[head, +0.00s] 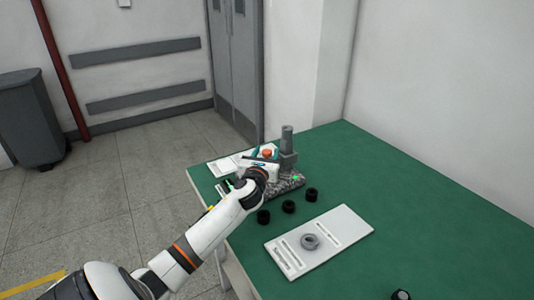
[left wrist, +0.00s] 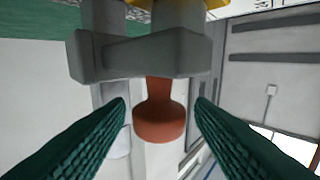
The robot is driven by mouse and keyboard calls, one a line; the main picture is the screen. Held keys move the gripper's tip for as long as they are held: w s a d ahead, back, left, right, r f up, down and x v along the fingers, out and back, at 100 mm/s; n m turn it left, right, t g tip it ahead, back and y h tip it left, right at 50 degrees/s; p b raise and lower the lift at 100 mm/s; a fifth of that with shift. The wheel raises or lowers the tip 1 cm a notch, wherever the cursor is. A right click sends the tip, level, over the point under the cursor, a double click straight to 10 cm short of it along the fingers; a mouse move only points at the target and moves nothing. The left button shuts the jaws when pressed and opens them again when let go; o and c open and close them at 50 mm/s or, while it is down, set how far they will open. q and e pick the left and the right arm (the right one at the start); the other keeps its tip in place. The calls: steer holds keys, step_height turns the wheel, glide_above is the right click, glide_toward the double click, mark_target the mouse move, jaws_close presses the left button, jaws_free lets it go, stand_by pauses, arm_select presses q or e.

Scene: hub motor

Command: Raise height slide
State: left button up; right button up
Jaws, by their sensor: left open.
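A height stand has a grey upright column (head: 288,142) on a speckled stone base (head: 290,183) at the far left of the green table. In the left wrist view, its grey slide block (left wrist: 145,55) carries an orange-red knob (left wrist: 160,122) on a short stem. The knob also shows small in the head view (head: 267,153). My left gripper (head: 265,158) is at the stand's left side. In the left wrist view, its two dark green ribbed fingers (left wrist: 161,112) are open on either side of the knob, with gaps showing. My right gripper is out of view.
Several black rings (head: 288,206) stand in front of the stone base. A white tray (head: 345,226) holds a grey ring (head: 310,241). White sheets (head: 225,166) lie left of the stand. The right side of the green table (head: 440,195) is clear.

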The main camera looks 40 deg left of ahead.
arm_select(q)
steer(key=shift+w+a, duration=0.2)
steer(key=shift+w, duration=0.2)
steer(key=shift+c, duration=0.4)
jaws_close()
step_height(320, 180, up, 3)
steer(key=p, duration=0.3)
steer(key=shift+r+p, duration=0.1)
steer(key=shift+p, duration=0.2)
steer(key=shift+o, duration=0.4)
jaws_free()
steer(key=shift+f, duration=0.2)
